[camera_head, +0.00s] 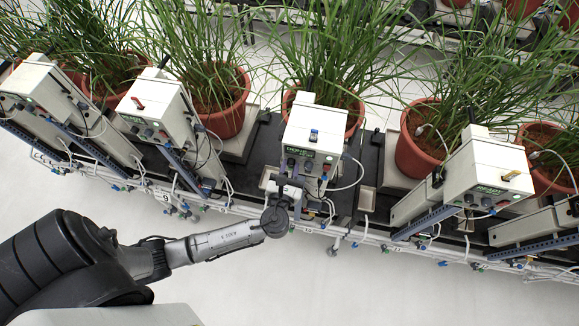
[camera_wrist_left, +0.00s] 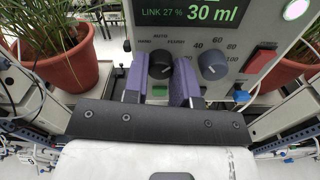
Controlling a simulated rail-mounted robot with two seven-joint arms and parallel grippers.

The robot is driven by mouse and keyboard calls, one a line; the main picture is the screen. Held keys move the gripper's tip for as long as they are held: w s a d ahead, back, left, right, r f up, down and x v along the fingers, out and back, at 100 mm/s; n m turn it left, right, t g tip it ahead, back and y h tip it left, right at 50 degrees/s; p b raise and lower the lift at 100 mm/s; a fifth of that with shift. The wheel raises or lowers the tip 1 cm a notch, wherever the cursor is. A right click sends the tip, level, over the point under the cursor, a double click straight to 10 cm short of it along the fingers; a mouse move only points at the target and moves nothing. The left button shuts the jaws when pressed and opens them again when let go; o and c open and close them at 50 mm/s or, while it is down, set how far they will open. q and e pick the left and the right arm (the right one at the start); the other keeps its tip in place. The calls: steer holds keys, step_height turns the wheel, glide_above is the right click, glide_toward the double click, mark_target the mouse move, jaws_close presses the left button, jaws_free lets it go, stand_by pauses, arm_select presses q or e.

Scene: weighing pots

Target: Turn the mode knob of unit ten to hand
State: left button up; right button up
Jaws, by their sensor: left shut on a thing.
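The unit in front of my left gripper is a white control box (camera_head: 314,130) with a green-lit display, at the middle of the head view. In the left wrist view its black mode knob (camera_wrist_left: 160,62) sits below the display, under small labels that read hand, auto and flush. My left gripper (camera_head: 290,186) reaches the front of this box; its two purple fingers (camera_wrist_left: 160,82) stand on either side of the mode knob and are shut on it. Where the knob's pointer stands is not clear. The unit's number is not readable. My right gripper is not in view.
Right of the mode knob are a grey dial (camera_wrist_left: 212,65) and a red switch (camera_wrist_left: 263,57), close to the right finger. Similar boxes stand to the left (camera_head: 158,100) and right (camera_head: 490,165). Potted grasses (camera_head: 224,110) stand behind. Tubes and a rail run along the front; the pale floor is clear.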

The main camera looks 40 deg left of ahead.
arm_select(q)
steer(key=n+b, duration=0.2)
steer(key=n, duration=0.3)
steer(key=shift+f, duration=0.15)
steer(key=n+b, duration=0.2)
steer(key=n, duration=0.2)
steer(key=shift+b, duration=0.3)
steer(key=n+b, duration=0.3)
steer(key=n, duration=0.2)
steer(key=shift+n, duration=0.4)
steer(key=shift+n+b, duration=1.55)
steer(key=shift+n, duration=0.95)
steer(key=shift+r, duration=0.2)
steer(key=o, duration=0.9)
steer(key=shift+d, duration=0.1)
